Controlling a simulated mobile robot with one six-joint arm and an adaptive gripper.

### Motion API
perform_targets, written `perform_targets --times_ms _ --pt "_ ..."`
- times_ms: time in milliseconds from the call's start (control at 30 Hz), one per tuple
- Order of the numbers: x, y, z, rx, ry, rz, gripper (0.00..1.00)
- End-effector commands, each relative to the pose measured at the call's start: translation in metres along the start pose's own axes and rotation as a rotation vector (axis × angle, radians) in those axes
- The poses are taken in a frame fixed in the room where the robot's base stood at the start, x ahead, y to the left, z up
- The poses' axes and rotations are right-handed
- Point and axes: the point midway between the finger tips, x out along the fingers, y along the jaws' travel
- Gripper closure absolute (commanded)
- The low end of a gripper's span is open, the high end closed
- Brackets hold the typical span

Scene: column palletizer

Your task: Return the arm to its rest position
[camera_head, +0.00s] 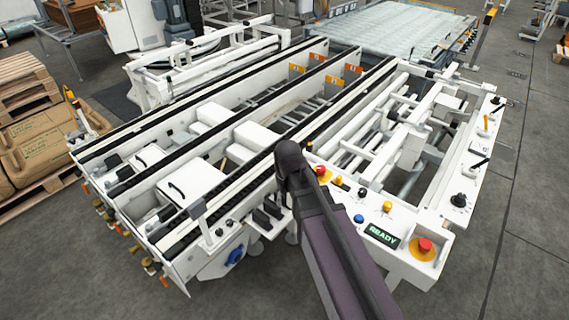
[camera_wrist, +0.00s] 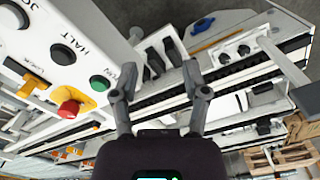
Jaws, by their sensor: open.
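My gripper (camera_wrist: 160,78) is in the wrist view, its two dark fingers spread apart with nothing between them. In the head view my arm reaches up from the bottom edge over the front of the white machine, and the gripper itself is hidden behind the arm's dark end. In the wrist view a white control panel (camera_wrist: 92,50) with round buttons and the word HALT is to the left of the fingers. Beyond the fingers are the machine's rails and black chain strips (camera_wrist: 235,80). I cannot tell the exact gap to the panel.
In the head view a lit READY display (camera_head: 382,235) and a red mushroom button (camera_head: 425,244) are right of my arm. The conveyor's chain rails (camera_head: 150,128) run behind it. A pallet with boxes (camera_head: 38,145) stands at left. Grey floor (camera_head: 515,265) is clear at right.

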Motion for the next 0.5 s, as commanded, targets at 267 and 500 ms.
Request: perform_targets --times_ms 267,500 --pt "-0.021 0.032 0.025 0.084 0.000 0.000 0.41" --pt "-0.050 0.079 0.065 0.222 0.000 0.000 0.41"
